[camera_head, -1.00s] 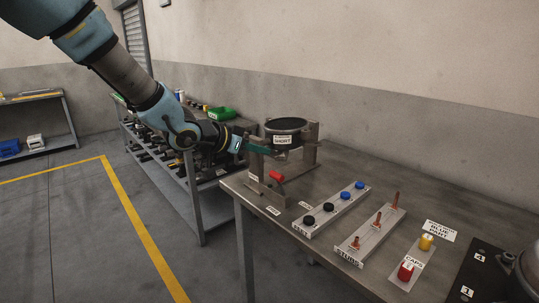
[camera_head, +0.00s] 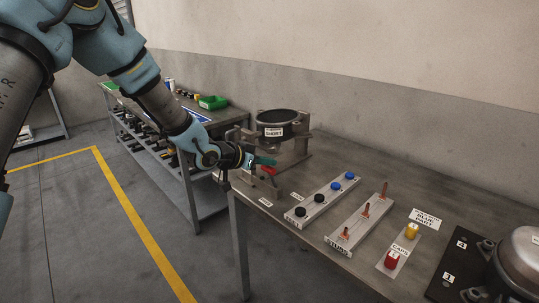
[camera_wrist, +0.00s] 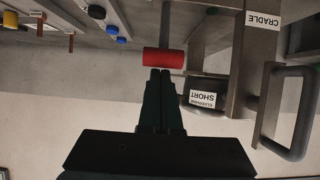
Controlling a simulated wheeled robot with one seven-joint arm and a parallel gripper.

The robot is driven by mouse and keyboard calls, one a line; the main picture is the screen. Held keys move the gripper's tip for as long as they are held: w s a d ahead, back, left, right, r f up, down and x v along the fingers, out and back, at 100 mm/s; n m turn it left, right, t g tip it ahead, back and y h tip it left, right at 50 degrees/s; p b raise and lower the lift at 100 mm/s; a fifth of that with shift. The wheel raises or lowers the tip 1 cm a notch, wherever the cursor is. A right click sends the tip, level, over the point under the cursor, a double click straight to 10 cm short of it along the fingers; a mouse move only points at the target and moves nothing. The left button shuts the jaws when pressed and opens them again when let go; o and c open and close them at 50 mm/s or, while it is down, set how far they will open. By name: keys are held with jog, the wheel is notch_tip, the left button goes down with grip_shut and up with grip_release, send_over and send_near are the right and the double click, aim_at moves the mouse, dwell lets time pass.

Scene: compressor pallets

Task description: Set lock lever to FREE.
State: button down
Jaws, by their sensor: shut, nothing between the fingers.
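The lock lever has a red cylindrical grip (camera_head: 268,170) and stands at the front of the metal cradle (camera_head: 302,142) on the bench. In the wrist view the red grip (camera_wrist: 164,58) is at the end of a grey rod and lies across the picture just beyond my fingertips. My gripper (camera_head: 272,160) is shut and empty, its teal fingers close to the grip. In the wrist view the fingertips (camera_wrist: 162,71) touch or nearly touch the grip; I cannot tell which. No FREE mark is readable.
A dark round housing labelled SHORT (camera_head: 281,121) sits in the cradle. To the right are a strip with black and blue knobs (camera_head: 325,200), a strip with upright copper stubs (camera_head: 357,222), and red and yellow caps (camera_head: 392,260). A shelf (camera_head: 187,135) stands behind left.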

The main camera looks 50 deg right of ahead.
jog(key=b, duration=0.1)
jog(key=a+f+b, duration=0.1)
jog(key=b, duration=0.1)
jog(key=shift+w+a+f+h, duration=0.1)
jog(key=shift+a+h, duration=0.15)
jog(key=shift+h, duration=0.15)
jog(key=d+r, duration=0.1)
jog(key=d+r+p, duration=0.1)
jog(key=r, duration=0.2)
jog(key=shift+s+d+p, duration=0.2)
jog(key=shift+d+p, duration=0.15)
jog(key=shift+d, duration=0.05)
jog(key=f+b+v, duration=0.1)
jog(key=b+v, duration=0.2)
jog(key=v, duration=0.7)
jog(key=shift+a, duration=0.2)
jog(key=shift+w, duration=0.2)
